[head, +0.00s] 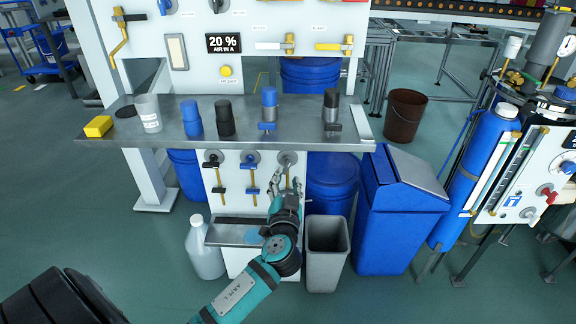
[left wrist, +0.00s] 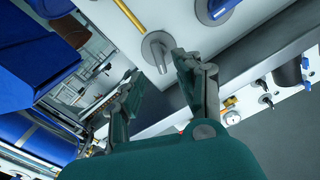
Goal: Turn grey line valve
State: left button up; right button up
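The grey line valve has a round grey base (head: 287,158) on the white panel under the shelf, rightmost in a row of three. In the left wrist view its grey base (left wrist: 156,42) and protruding grey stem show just ahead of my fingers. My left gripper (head: 288,181) is at this valve from below, in front of the panel. In the left wrist view my left gripper (left wrist: 156,68) is open, with a finger on either side of the stem's end; I cannot tell whether they touch it. Part of the valve is hidden behind the fingers in the head view. My right gripper is not in view.
The blue valve (head: 250,178) and the black valve (head: 214,175) hang left of it. The metal shelf (head: 345,143) juts out above, carrying bottles. A grey bin (head: 326,236), a blue bin (head: 400,215) and a white jug (head: 203,252) stand below.

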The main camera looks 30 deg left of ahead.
aim_at(287, 168)
pick_arm(q)
jog(key=x, duration=0.6)
jog(key=shift+w+a, duration=0.2)
grip_shut()
